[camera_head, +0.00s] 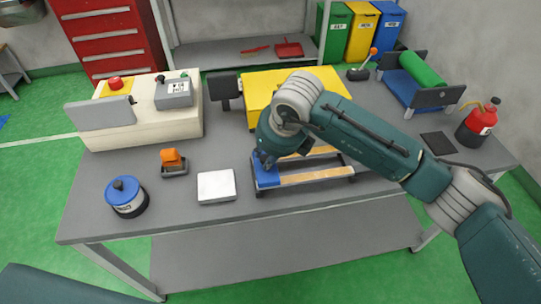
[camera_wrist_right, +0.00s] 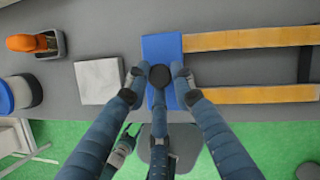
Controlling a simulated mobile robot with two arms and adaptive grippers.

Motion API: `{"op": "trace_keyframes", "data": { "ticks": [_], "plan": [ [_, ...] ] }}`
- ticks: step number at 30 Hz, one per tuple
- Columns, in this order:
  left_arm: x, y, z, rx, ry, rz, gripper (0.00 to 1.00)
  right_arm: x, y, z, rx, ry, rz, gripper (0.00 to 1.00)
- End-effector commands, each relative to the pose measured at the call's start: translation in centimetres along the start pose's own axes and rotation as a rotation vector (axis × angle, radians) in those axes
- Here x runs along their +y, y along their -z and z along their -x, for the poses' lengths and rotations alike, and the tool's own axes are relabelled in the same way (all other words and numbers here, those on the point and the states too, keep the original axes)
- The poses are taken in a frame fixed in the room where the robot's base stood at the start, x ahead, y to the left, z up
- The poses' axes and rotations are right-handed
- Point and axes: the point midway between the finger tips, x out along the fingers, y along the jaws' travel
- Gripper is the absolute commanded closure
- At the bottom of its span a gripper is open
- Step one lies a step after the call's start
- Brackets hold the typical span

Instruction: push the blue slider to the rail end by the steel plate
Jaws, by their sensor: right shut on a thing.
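The blue slider (camera_head: 267,177) sits at the left end of two orange-topped rails (camera_head: 318,176). In the right wrist view the slider (camera_wrist_right: 160,47) has a round black knob (camera_wrist_right: 160,77). My right gripper (camera_head: 265,159) is over the slider; in the wrist view the fingers of this gripper (camera_wrist_right: 160,74) are shut on the knob from both sides. A pale square plate (camera_head: 216,186), which looks like the steel plate, lies just left of the slider, with a narrow gap; it also shows in the wrist view (camera_wrist_right: 98,80). My left gripper does not show.
An orange switch (camera_head: 171,158) and a blue-lidded pot (camera_head: 126,196) stand further left on the grey table (camera_head: 240,220). A yellow block (camera_head: 262,88) stands behind the rails. A roller unit (camera_head: 418,80) and red bottle (camera_head: 479,122) are at the right.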

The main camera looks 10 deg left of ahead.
Motion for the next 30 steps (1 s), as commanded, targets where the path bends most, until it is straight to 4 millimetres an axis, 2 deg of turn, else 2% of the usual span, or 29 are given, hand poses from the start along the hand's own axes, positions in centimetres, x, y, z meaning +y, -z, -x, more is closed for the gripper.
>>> {"op": "trace_keyframes", "data": {
  "ticks": [1, 3, 4, 6, 14, 18, 23, 30],
  "plan": [
    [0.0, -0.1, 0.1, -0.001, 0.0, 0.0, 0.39, 0.3, -0.9, 0.6, -0.024, -0.006, 0.002, 1.0],
    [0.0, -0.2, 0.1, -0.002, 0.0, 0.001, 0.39, 0.3, -0.9, 0.6, -0.024, -0.006, 0.002, 1.0],
    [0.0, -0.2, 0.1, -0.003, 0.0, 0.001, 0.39, 0.3, -0.9, 0.6, -0.025, -0.007, 0.003, 0.7],
    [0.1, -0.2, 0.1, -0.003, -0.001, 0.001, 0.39, 0.3, -0.8, 0.5, -0.023, -0.007, 0.003, 0.57],
    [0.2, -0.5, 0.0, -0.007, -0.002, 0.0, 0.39, 0.2, -0.4, 0.2, -0.013, -0.005, 0.002, 0.57],
    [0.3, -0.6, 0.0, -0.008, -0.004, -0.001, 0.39, 0.1, -0.4, 0.9, -0.012, -0.004, 0.001, 0.57],
    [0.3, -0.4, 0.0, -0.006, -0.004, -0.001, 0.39, 0.1, -0.5, 3.5, -0.016, -0.003, 0.004, 0.57],
    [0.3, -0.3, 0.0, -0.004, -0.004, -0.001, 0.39, 0.2, -0.6, 8.7, -0.017, -0.002, 0.004, 0.57]
  ]
}}
